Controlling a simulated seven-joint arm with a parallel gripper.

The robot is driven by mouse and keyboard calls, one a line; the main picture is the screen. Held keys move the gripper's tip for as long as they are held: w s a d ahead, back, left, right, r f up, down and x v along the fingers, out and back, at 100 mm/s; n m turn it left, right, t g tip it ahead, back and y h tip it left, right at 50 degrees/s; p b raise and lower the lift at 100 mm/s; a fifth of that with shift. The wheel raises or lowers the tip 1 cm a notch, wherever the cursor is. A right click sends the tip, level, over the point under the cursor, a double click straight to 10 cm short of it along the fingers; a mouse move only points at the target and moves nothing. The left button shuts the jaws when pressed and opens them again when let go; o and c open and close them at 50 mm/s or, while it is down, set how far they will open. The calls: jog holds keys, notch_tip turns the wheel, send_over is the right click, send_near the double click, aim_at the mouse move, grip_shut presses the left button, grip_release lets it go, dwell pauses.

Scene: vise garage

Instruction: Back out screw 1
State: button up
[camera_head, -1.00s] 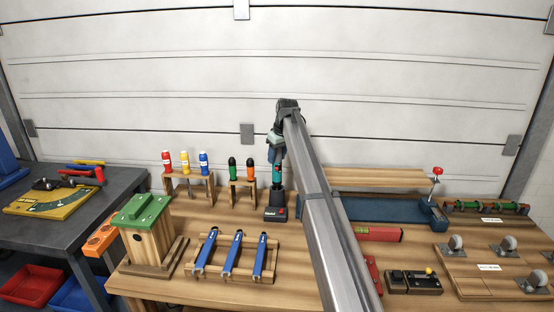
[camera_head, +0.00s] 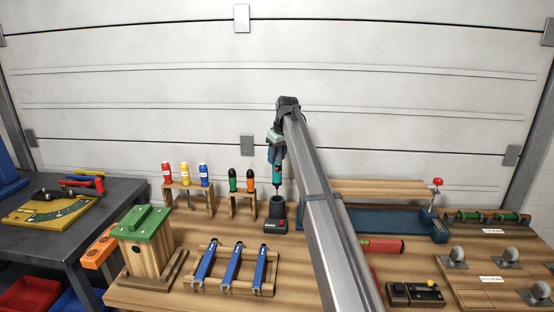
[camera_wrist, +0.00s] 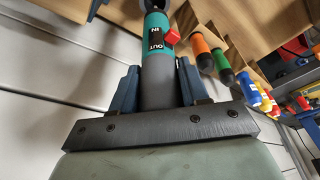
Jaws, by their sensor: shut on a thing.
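My gripper (camera_head: 277,151) is shut on a teal and dark grey powered screwdriver (camera_head: 277,170). The screwdriver hangs upright, its thin bit pointing down, just above a black dock (camera_head: 276,216) with an open top and a red mark. The bit and dock look apart. In the wrist view, the two blue-grey fingers of my gripper (camera_wrist: 157,68) stand on either side of the screwdriver's grey body (camera_wrist: 158,88). Its teal part carries the words IN and OUT beside a red switch (camera_wrist: 172,37); I cannot tell which word is selected. I cannot make out screw 1.
Racks with red, yellow, blue (camera_head: 203,170), green and orange (camera_head: 250,180) handles stand left of the dock. A blue vise (camera_head: 400,222) with a wooden board (camera_head: 390,188) lies right, partly behind my arm.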

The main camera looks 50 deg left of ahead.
jog(key=shift+r, duration=1.7)
